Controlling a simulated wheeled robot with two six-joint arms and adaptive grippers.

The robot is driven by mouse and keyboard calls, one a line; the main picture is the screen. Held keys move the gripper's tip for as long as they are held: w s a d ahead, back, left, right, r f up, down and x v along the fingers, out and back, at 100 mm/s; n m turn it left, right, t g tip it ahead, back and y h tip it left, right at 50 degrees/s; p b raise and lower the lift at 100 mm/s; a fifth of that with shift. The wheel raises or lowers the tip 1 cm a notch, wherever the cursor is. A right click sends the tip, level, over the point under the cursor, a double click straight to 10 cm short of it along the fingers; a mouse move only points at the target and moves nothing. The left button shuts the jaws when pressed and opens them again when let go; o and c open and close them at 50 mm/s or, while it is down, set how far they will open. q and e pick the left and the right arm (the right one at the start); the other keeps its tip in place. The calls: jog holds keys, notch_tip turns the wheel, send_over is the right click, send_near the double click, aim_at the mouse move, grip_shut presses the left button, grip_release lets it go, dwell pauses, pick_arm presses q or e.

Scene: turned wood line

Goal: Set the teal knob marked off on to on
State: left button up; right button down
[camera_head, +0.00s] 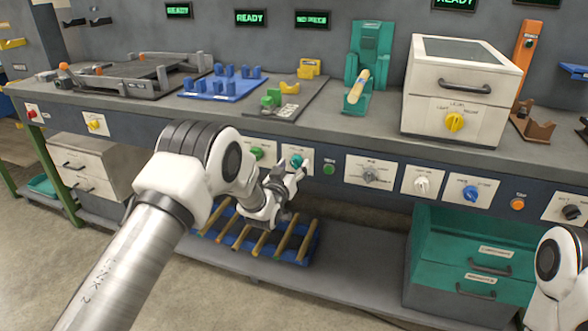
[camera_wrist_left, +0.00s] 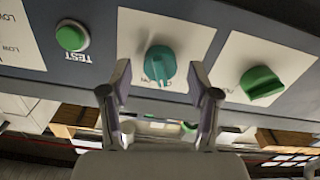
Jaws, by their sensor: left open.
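The teal knob (camera_head: 296,161) sits on a white plate on the front panel of the bench, just beyond my left gripper (camera_head: 289,178) in the head view. In the left wrist view, which is upside down, the teal knob (camera_wrist_left: 160,63) shows between and beyond the fingertips. The plate's lettering is too small and partly covered to read. My left gripper (camera_wrist_left: 160,84) is open and empty, one finger towards each side of the knob; contact cannot be made out. Part of my right arm shows at the right edge of the head view; its gripper is out of view.
A green knob (camera_wrist_left: 263,83) and a green TEST button (camera_wrist_left: 71,37) flank the teal knob. A grey selector (camera_head: 369,174), a white knob (camera_head: 422,184) and a blue knob (camera_head: 470,193) follow to the right. Below is a blue rack (camera_head: 313,243) with wooden rods.

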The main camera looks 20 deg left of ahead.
pick_arm(q)
jog(key=shift+w, duration=0.45)
jog(key=shift+c, duration=0.3)
jog(key=c, duration=1.1)
jog(key=m, duration=0.4)
jog(key=shift+b, duration=0.3)
jog(key=m, duration=0.5)
